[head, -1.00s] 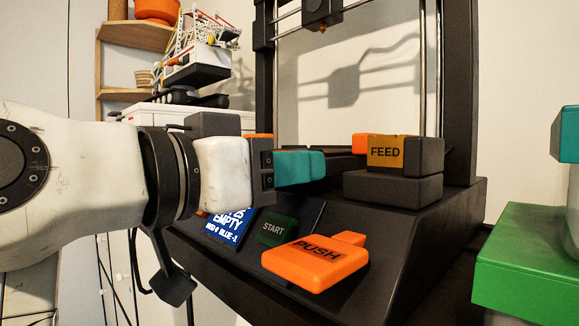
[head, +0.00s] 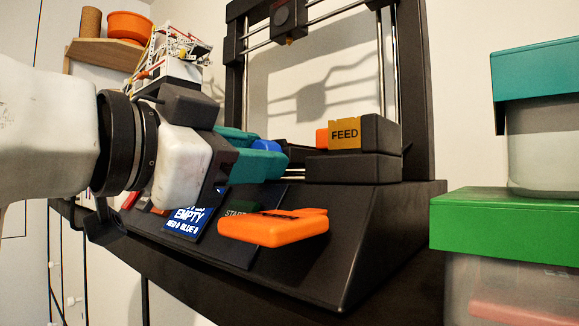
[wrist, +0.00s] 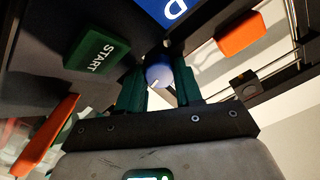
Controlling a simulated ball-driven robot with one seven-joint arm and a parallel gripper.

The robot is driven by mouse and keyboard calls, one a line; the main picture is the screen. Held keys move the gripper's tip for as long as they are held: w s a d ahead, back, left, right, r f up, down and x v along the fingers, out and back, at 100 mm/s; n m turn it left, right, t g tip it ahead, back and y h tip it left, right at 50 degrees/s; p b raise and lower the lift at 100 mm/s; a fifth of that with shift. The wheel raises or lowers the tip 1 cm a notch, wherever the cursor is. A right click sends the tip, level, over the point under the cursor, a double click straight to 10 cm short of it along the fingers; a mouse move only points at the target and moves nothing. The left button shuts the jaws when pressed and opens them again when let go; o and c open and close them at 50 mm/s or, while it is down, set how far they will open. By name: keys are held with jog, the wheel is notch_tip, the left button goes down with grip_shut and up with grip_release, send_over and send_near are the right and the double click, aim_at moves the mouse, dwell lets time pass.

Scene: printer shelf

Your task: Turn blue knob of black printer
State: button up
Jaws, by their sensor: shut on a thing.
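The black printer (head: 370,225) fills the middle and right of the head view. Its blue knob (head: 266,146) shows just past my teal fingertips, partly hidden by them. In the wrist view the round blue knob (wrist: 158,75), with a white pointer line, sits between my two green-teal fingers. My gripper (head: 262,157) is shut on the knob, and its wrist looks rolled in the head view. The blue screen (head: 187,220) reads EMPTY, with a smaller line that seems to read RED 0 BLUE 0.
The FEED block (head: 345,134) stands to the right. Bins with green (head: 510,220) and teal (head: 535,85) lids are at the far right. A model (head: 172,58) stands behind my wrist.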

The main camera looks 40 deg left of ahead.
jog(key=shift+m, duration=0.4)
jog(key=o, duration=1)
jog(key=shift+o, duration=0.2)
jog(key=shift+f, duration=0.15)
